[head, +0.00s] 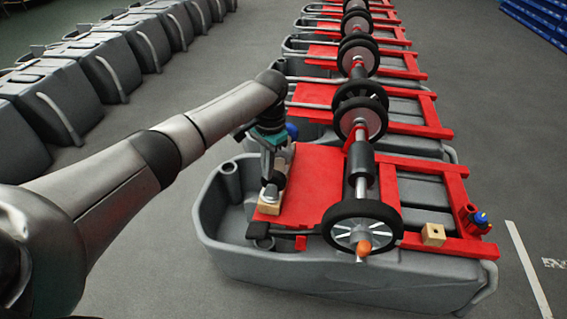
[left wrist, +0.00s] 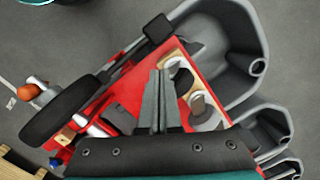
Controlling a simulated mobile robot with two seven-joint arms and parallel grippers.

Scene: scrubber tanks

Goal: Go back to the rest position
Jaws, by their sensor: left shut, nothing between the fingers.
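My left gripper (head: 266,172) reaches in from the left in the head view, pointing down over the left part of the nearest tank's red frame (head: 320,180). In the left wrist view its two grey fingers (left wrist: 157,80) are together with nothing between them. Just beside them is a wooden block (left wrist: 178,62) with grey and white round parts on it. The block also shows under the gripper in the head view (head: 267,207); whether the fingertips touch it cannot be told. My right gripper does not show.
The nearest grey tank (head: 330,280) carries a black wheel (head: 362,228) with an orange knob (head: 364,247), a small wooden block (head: 433,234) and a blue-capped part (head: 481,218). More tanks stand in a row behind. Grey tanks (head: 75,75) line the left. Floor is clear at right.

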